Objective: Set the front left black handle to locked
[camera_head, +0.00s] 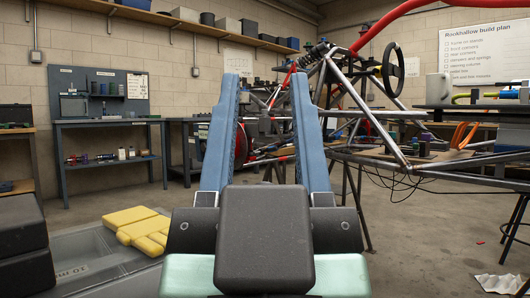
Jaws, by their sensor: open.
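My gripper (266,78) is in the middle of the view, with its two long blue fingers pointing forward and wide apart. Nothing is held between them. The tube chassis (370,118) stands beyond it, from the centre to the right, on dark legs. It carries a black steering wheel (402,70). I cannot make out the front left black handle or whether it is locked. The left part of the chassis lies partly behind my fingers, among small red and dark parts.
A grey bin (88,268) and yellow pieces (130,217) are at the lower left. A dark workbench (110,121) stands by the left wall. A red tube (405,12) crosses the upper right. Orange loops (463,135) are at the right. Crumpled paper (500,284) lies on the otherwise fairly clear right floor.

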